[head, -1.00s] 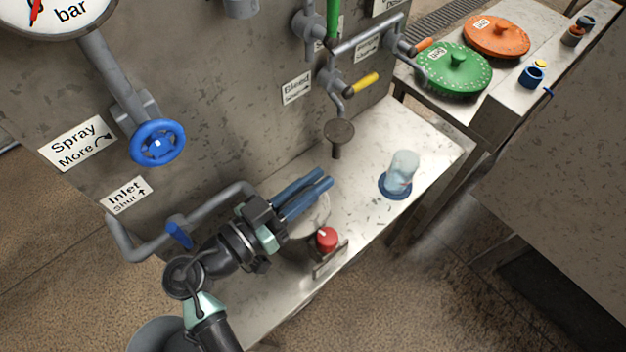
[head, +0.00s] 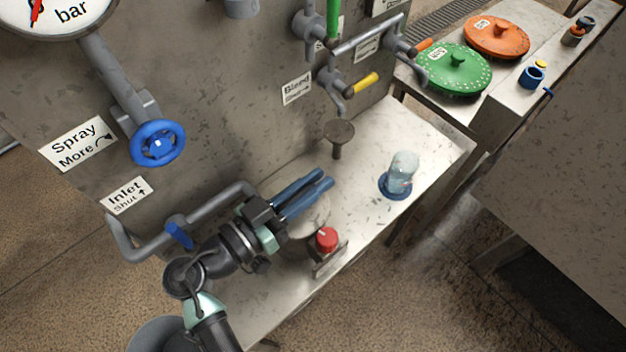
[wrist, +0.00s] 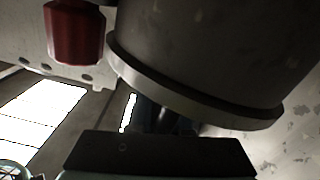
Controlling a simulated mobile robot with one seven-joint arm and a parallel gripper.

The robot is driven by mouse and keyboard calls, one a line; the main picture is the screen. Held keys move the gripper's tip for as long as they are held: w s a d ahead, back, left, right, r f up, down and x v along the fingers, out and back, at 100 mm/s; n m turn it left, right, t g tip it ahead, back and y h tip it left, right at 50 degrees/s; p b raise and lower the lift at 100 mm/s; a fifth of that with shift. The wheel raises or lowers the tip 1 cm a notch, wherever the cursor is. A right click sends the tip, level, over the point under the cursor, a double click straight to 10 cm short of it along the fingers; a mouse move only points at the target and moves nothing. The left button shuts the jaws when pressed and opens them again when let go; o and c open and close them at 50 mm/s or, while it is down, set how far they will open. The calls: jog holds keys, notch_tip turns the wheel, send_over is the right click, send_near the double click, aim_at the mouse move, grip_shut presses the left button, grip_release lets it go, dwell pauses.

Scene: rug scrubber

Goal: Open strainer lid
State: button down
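A dark rounded vessel, likely the strainer, stands on the pale bench, partly hidden under my gripper (head: 325,177) in the head view. In the wrist view, the vessel (wrist: 215,45) is large and close, with a projecting rim (wrist: 190,98) that may be its lid. I cannot make out a lid handle or hinge. My gripper's two long blue fingers lie above the vessel and point up and right. A narrow gap shows between them, and I see nothing held there. In the wrist view, the vessel hides most of the fingers.
A red knob (head: 327,238) on a bracket stands beside the vessel. A grey pipe with a blue lever (head: 180,236) runs behind my wrist. Green (head: 454,78) and orange lids (head: 495,42) lie farther back.

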jog(key=shift+r, duration=0.25)
jog(key=shift+w+a+r+n+p, duration=0.25)
jog(key=shift+w+r+n+p, duration=0.25)
jog(key=shift+n, duration=0.4)
jog(key=shift+w+a+r+n+p, duration=0.2)
jog(key=shift+r+n, duration=0.1)
jog(key=shift+n, duration=0.15)
jog(key=shift+w+a+r+n+p, duration=0.1)
jog(key=shift+r+n+p, duration=0.15)
jog(key=shift+n, duration=0.2)
jog(key=n, duration=0.1)
jog(key=w+a+r+n+p, duration=0.1)
jog(key=n, duration=0.1)
jog(key=w+n, duration=0.1)
jog(key=shift+w+a+r, duration=0.25)
jog(key=shift+a, duration=0.15)
jog(key=w+a+n, duration=0.3)
jog(key=w+n, duration=0.2)
jog(key=n, duration=0.3)
jog(key=shift+a+f+n+p, duration=0.3)
jog(key=shift+p, duration=0.1)
jog(key=c, duration=0.9)
grip_release()
jog(key=shift+s+f, duration=0.1)
